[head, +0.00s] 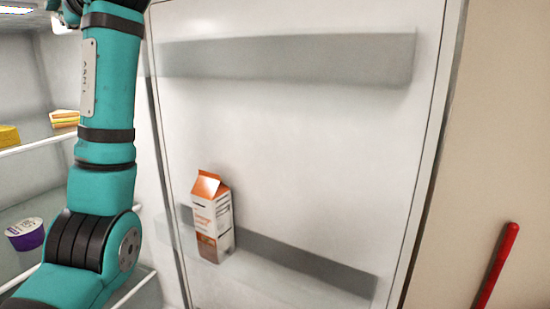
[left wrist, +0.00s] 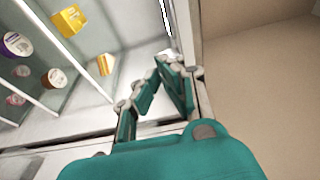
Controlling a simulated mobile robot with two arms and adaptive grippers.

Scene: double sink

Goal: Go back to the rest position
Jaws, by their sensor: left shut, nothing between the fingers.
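My left arm (head: 104,120) runs up the left side of the head view, in front of the open fridge. In the left wrist view my left gripper (left wrist: 167,62) is shut, its teal fingers meeting at the tips with nothing between them. It is apart from the fridge items, with the fridge shelves (left wrist: 84,78) to its left. My right arm and right gripper are in neither view.
The open fridge door (head: 300,150) fills the middle of the head view. An orange and white carton (head: 212,220) stands on its lower rack (head: 300,268). A purple cup (head: 26,235) and yellow food (head: 8,136) sit on the shelves. A red rod (head: 497,265) is at right.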

